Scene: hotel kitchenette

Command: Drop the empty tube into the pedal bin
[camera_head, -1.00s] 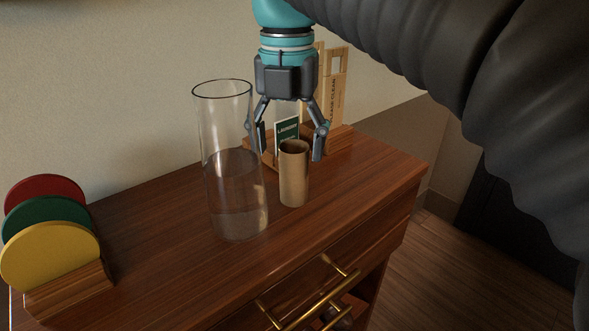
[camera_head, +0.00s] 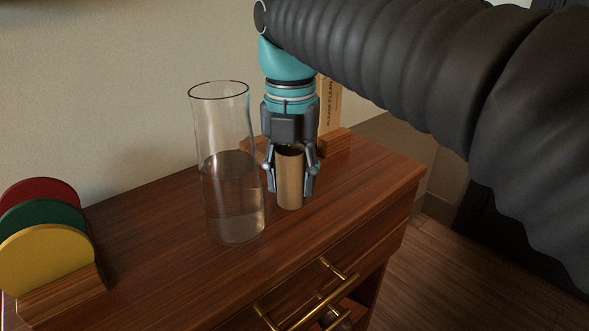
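The empty tube (camera_head: 289,182), a brown cardboard cylinder with an open top, stands upright on the wooden cabinet top (camera_head: 160,235). My gripper (camera_head: 290,188) points down from above, with one finger on each side of the tube. Both fingers appear to press against its sides. The tube's base still looks to be on the wood. The pedal bin does not show in this view.
A tall clear glass vase (camera_head: 232,190) with some water stands close to the left of my gripper. A wooden holder (camera_head: 335,145) with a card stands behind it. Colored discs (camera_head: 45,262) sit in a rack at left. Brass drawer handles (camera_head: 318,300) stick out in front.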

